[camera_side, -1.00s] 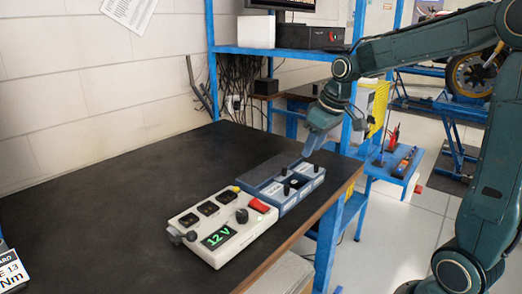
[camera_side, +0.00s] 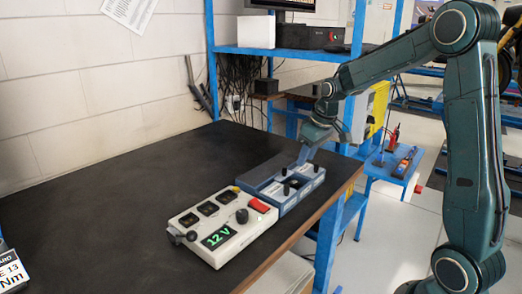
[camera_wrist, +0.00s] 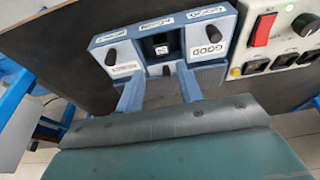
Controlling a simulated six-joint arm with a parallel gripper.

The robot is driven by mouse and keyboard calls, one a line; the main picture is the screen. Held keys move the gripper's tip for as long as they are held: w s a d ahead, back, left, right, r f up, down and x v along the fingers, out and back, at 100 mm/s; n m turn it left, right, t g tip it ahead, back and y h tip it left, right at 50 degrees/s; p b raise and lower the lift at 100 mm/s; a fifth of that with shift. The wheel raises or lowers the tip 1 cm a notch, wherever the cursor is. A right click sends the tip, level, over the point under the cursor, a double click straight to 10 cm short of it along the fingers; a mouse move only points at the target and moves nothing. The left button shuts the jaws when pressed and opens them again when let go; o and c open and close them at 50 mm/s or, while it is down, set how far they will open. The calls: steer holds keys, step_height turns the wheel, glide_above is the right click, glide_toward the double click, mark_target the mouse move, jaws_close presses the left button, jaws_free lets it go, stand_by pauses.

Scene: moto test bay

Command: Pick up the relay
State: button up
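A blue-grey box (camera_side: 275,190) with white labels, one reading GOOD, stands on the dark bench; it also shows in the wrist view (camera_wrist: 230,22). Dark upright pieces stand at its left (camera_wrist: 111,57) and right (camera_wrist: 214,33) in the wrist view. A black square piece with a pale top (camera_wrist: 161,46) sits mid-panel, and another small dark piece (camera_wrist: 167,70) is just below it. I cannot tell which of these is the relay. My gripper (camera_side: 303,158) is at the box's far edge. Its fingers (camera_wrist: 158,82) are apart, with nothing held between them.
A white panel (camera_side: 195,255) with a green 12 V display, knobs and a red switch stands close beside the box. A blue shelf frame (camera_side: 285,50) and cables are behind the bench.

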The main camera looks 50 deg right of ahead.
glide_above(295, 182)
steer(key=s, duration=0.2)
steer(key=shift+d+f, duration=0.1)
steer(key=shift+f, duration=2.5)
steer(key=shift+w+f, duration=0.1)
steer(key=shift+x, duration=2.5)
steer(key=c, duration=0.7)
steer(key=shift+w, duration=0.1)
steer(key=shift+c, duration=0.2)
step_height(295, 182, up, 20)
